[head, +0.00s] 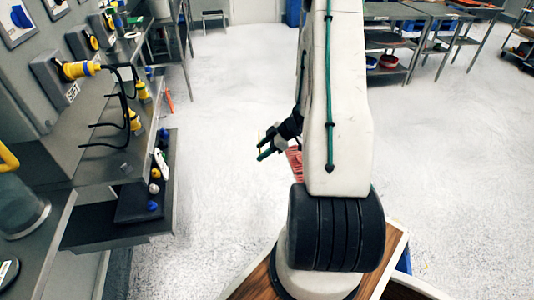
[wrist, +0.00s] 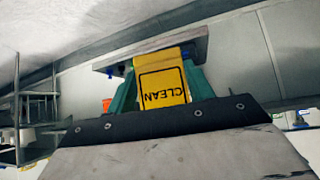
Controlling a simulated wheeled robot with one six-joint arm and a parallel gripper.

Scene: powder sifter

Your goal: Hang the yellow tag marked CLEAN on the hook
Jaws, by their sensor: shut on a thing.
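The yellow tag marked CLEAN (wrist: 163,85) is between the green fingers of my gripper (wrist: 160,88) in the wrist view, with its lettering upside down. My gripper is shut on it. In the head view my gripper (head: 263,151) is over open floor, left of my arm, and the tag shows only as a thin yellow sliver (head: 259,136). Black curved prongs (head: 104,146) stick out above the bench at the left, well apart from my gripper. I cannot tell whether one of them is the hook.
A grey wall bench with a lower shelf (head: 120,235) runs along the left and holds small blue, yellow and white items. Yellow connectors (head: 80,69) stick out from the wall panel. Metal tables (head: 412,12) stand at the back right. The floor between is clear.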

